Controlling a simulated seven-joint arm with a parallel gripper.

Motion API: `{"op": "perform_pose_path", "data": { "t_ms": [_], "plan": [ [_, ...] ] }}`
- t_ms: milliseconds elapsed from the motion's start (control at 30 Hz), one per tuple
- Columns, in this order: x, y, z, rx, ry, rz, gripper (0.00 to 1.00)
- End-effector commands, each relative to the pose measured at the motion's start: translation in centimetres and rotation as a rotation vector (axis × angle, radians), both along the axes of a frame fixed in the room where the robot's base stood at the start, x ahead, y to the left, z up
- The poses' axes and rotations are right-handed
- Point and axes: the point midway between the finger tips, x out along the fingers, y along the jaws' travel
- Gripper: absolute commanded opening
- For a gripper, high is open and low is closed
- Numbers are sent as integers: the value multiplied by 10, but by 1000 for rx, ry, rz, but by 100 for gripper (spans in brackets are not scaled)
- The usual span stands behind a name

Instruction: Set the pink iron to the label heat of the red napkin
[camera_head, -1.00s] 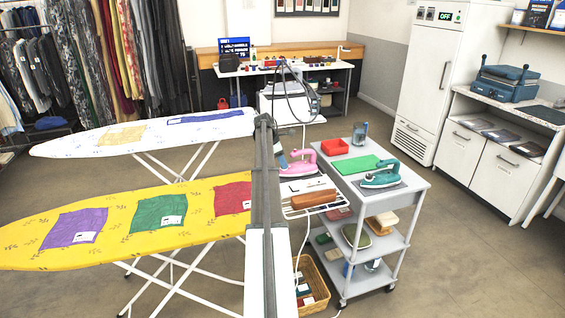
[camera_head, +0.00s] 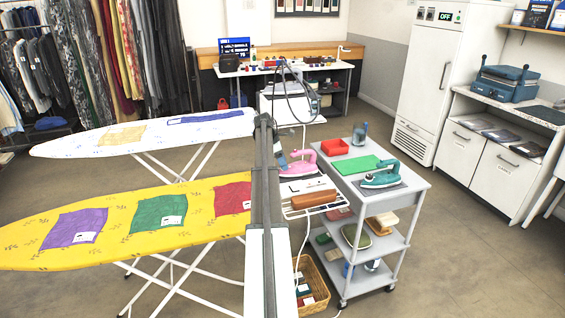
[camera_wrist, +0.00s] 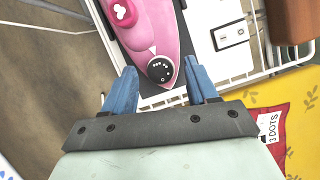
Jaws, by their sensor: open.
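The pink iron (camera_head: 302,164) rests on a rack at the left side of the grey trolley. In the wrist view the pink iron (camera_wrist: 150,30) shows a round black dial (camera_wrist: 160,69) with white dots near its tip; I cannot tell its setting. My gripper (camera_wrist: 162,67) is open, its blue fingers to either side of the dial and apart from it. In the head view my gripper (camera_head: 283,160) is partly hidden by my arm. The red napkin (camera_head: 234,196) lies on the yellow ironing board; its white label (camera_wrist: 269,127) appears to read "3 DOTS".
A brown block (camera_head: 313,199) lies on the rack (camera_head: 290,212). Purple (camera_head: 75,227) and green (camera_head: 160,212) napkins lie on the yellow board (camera_head: 115,250).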

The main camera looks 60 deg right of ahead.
Motion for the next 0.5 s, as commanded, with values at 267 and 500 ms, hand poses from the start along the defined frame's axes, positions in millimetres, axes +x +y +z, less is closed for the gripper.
{"op": "perform_pose_path", "data": {
  "t_ms": [267, 500],
  "plan": [
    [11, 6, 30, -2, -1, 1, 58],
    [26, 16, 74, -2, -1, 1, 58]
  ]
}}
